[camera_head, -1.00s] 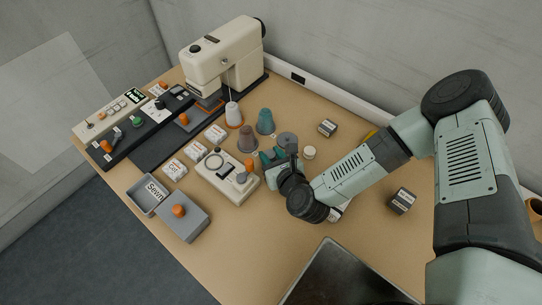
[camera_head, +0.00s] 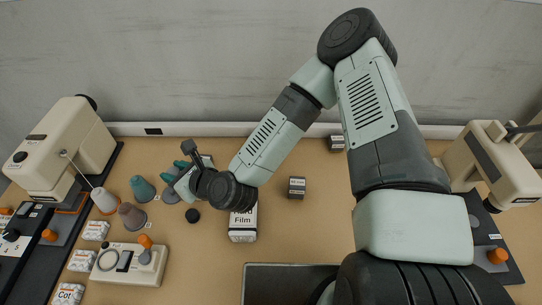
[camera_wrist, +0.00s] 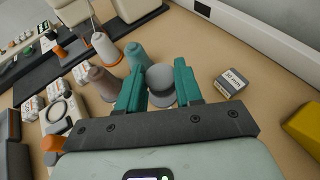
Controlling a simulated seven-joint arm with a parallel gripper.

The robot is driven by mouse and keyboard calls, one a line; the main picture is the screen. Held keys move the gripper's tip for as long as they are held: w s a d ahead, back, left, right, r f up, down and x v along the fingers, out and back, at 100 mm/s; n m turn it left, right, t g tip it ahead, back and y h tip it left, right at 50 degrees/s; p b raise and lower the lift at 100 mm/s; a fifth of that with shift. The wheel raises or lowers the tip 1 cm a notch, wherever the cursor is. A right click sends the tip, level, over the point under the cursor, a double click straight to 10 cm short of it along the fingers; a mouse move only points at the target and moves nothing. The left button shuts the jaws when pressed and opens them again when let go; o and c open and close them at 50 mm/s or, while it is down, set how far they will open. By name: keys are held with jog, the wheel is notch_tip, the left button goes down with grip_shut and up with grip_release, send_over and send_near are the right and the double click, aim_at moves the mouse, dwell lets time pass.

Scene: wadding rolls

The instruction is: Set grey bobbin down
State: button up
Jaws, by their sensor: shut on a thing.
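The grey bobbin (camera_wrist: 160,76) is between the two teal fingers of my gripper (camera_wrist: 159,88) in the wrist view. The fingers are shut on it, one on each side. In the head view my gripper (camera_head: 182,170) is low over the table, right of the teal cone (camera_head: 142,188); the bobbin is mostly hidden by my wrist there. A grey round shape shows just below the fingers. I cannot tell whether the bobbin's base touches the table.
A brown cone (camera_head: 131,216) and a white cone (camera_head: 104,200) stand to the left, near the sewing machine (camera_head: 62,150). A beige control box (camera_head: 130,264) lies in front. A white film box (camera_head: 243,224) and a small dark box (camera_head: 297,187) stand to the right.

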jog(key=w+d+m+t, duration=0.1)
jog(key=w+d, duration=0.6)
jog(key=w, duration=0.1)
jog(key=m+t+h, duration=0.2)
jog(key=h, duration=0.1)
send_over(297, 159)
notch_tip(297, 159, down, 6)
jog(key=shift+w+f, duration=0.1)
jog(key=shift+f, duration=2.2)
jog(key=shift+f, duration=0.15)
jog(key=o, duration=1)
